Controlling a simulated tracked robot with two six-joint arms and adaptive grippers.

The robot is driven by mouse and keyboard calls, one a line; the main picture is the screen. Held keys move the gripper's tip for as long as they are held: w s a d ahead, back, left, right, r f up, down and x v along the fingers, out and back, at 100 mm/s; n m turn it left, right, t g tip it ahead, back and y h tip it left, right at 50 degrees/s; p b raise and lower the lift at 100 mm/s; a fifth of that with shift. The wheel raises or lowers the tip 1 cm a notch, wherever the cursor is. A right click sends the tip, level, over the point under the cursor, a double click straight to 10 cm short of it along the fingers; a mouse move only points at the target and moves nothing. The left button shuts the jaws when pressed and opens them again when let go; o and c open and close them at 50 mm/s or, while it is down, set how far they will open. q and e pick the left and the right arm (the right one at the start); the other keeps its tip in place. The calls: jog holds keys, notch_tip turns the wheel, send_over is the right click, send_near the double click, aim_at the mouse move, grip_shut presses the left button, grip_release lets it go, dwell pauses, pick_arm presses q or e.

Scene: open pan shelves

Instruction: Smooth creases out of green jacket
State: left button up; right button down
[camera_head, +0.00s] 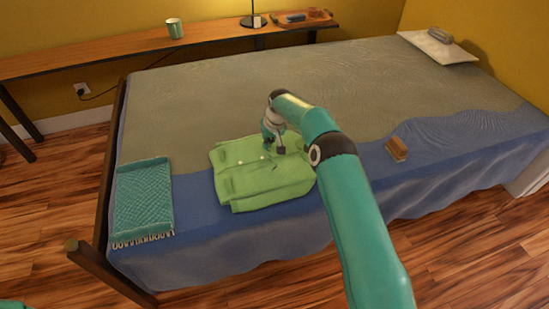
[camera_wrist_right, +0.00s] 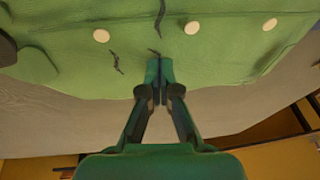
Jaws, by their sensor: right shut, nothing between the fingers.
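The green jacket (camera_head: 258,180) lies folded on the blue part of the bed cover, near the front edge of the bed. Round pale buttons run across it, and it fills the upper part of the right wrist view (camera_wrist_right: 70,65). Dark crease lines show on its cloth between and beside the buttons there. My right gripper (camera_head: 280,149) is over the jacket's far right part, its fingers pointing down. In the wrist view its fingertips (camera_wrist_right: 160,70) are together at the jacket's edge with nothing between them. I cannot tell whether they press on the cloth. My left gripper is not in view.
A fringed teal cloth (camera_head: 144,200) lies left of the jacket. A brown block-shaped object (camera_head: 396,149) lies to the right. A white board (camera_head: 437,46) with a grey item is at the far right corner. The bed's middle is clear. A green mug (camera_head: 175,28) stands on the shelf behind.

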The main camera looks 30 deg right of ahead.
aim_at(272, 163)
dwell(0.3)
jog(key=shift+s+a+b, duration=0.25)
jog(key=shift+s+b, duration=0.2)
jog(key=shift+s, duration=0.5)
jog(key=shift+f, duration=0.1)
jog(key=shift+s+a+b, duration=0.2)
jog(key=shift+s+b, duration=0.2)
jog(key=shift+s, duration=0.5)
jog(key=shift+s, duration=0.1)
jog(key=shift+s+a+b, duration=0.25)
jog(key=shift+s+b, duration=0.25)
jog(key=shift+s, duration=0.3)
jog(key=shift+s+f, duration=0.1)
jog(key=shift+s, duration=0.1)
jog(key=shift+s+a+b, duration=0.2)
jog(key=shift+s+b, duration=0.25)
jog(key=shift+s, duration=0.25)
